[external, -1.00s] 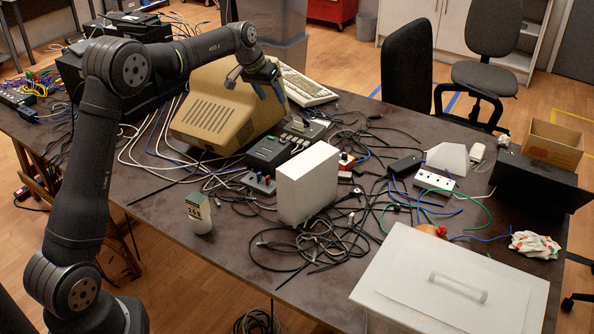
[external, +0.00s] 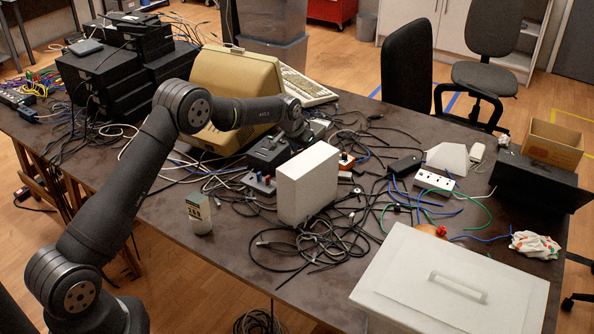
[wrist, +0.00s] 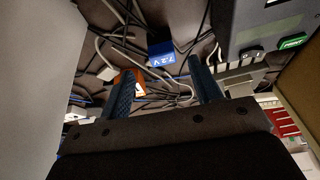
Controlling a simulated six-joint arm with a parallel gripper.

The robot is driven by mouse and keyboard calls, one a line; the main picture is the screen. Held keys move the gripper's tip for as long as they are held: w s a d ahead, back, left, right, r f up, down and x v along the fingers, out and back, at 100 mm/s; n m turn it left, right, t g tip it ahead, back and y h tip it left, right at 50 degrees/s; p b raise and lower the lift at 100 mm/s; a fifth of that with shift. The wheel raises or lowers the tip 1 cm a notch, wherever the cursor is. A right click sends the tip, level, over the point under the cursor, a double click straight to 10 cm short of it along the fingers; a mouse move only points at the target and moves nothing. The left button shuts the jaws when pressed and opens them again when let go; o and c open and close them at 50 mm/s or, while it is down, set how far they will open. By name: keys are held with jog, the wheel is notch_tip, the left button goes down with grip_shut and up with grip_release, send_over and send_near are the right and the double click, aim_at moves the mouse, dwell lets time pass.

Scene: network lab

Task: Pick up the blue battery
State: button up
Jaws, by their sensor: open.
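The blue battery (wrist: 161,53), marked 7.2 V, shows in the wrist view at upper centre, among grey and dark cables on the dark tabletop. My gripper (wrist: 160,68) is open, with its two dark blue fingers apart and nothing held between them. In the wrist picture the battery appears in the gap between the fingertips, a little beyond them. I cannot make out the battery in the external view. There my wrist (external: 294,117) is low over the middle of the table, behind the white box, and the fingers are hidden.
A grey device with a green button (wrist: 292,42) stands right of the battery. An orange item (wrist: 138,82) is near the left finger. The white box (external: 307,184), beige monitor (external: 235,80) and dark device (external: 268,152) crowd my wrist. Loose cables cover the table.

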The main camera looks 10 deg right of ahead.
jog(key=shift+x, duration=3.5)
jog(key=shift+r, duration=0.1)
jog(key=c, duration=1.1)
